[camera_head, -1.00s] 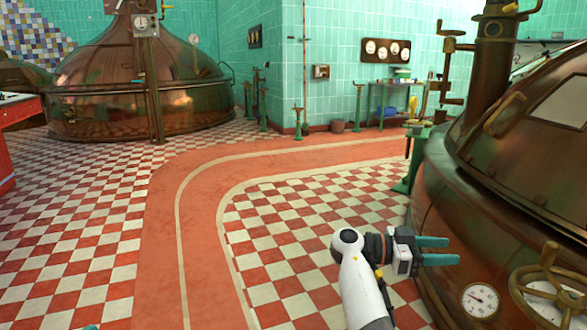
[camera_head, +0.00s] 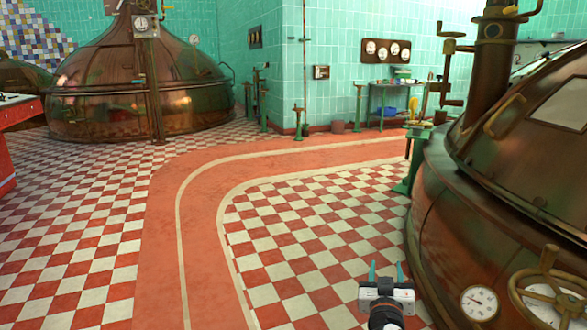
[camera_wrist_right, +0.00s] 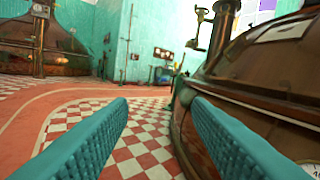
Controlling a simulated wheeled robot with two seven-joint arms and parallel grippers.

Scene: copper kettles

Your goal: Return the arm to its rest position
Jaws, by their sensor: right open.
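My right gripper (camera_head: 386,272) is low in the head view, just left of the near copper kettle (camera_head: 436,225). Its two teal fingers point away from me, apart and with nothing between them. In the right wrist view the fingers (camera_wrist_right: 150,125) stand wide open on either side, with checkered floor and the kettle's side (camera_wrist_right: 185,135) showing between and beyond them. The right arm behind the gripper is mostly below the picture. My left gripper is not in view.
The near kettle has a brass handwheel (camera_head: 548,290) and a dial gauge (camera_head: 479,303) at lower right. Another copper kettle (camera_head: 100,95) stands at the back left. A red cabinet (camera_head: 18,125) is at the left edge. The checkered floor (camera_head: 310,225) and red path (camera_head: 165,235) are clear.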

